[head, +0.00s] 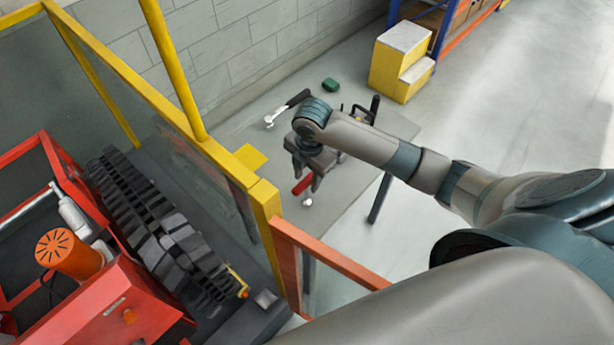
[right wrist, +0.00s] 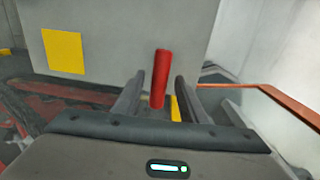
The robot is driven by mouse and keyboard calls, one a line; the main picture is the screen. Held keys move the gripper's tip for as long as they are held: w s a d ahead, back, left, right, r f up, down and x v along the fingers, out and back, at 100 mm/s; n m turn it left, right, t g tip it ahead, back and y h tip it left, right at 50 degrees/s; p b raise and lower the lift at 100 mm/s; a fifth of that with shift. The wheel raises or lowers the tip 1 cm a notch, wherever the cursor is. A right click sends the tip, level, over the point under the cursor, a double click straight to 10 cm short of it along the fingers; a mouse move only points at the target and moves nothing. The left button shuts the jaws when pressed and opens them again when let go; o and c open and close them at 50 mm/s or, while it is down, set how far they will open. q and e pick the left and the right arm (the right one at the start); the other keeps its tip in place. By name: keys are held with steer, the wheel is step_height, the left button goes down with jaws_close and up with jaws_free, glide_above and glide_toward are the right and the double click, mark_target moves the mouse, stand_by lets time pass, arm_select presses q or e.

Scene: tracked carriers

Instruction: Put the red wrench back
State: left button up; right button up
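The red wrench (head: 302,186) has a red handle and a small silver head. In the head view it is at the grey table's near part, just below my right gripper (head: 309,178). In the right wrist view the red handle (right wrist: 161,76) stands between the two fingers of my right gripper (right wrist: 160,88). A narrow gap shows on each side of it, so the fingers look open around it, not closed on it. Whether the wrench touches the table I cannot tell. My left gripper is not in view.
On the grey table (head: 345,187) lie a black-handled wrench (head: 287,108), a green item (head: 330,85) and a yellow square (head: 250,157). A yellow post and orange rail (head: 330,257) stand nearby. A dark tracked carrier (head: 165,235) is at left. Yellow steps (head: 400,62) stand behind.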

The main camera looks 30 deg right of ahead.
steer(key=shift+r, duration=0.15)
steer(key=shift+r+b, duration=0.4)
steer(key=shift+r, duration=0.2)
step_height(320, 180, up, 11)
steer(key=b, duration=0.3)
steer(key=shift+s+f, duration=0.2)
steer(key=shift+s, duration=0.15)
steer(key=shift+d, duration=0.1)
steer(key=shift+s+f, duration=0.1)
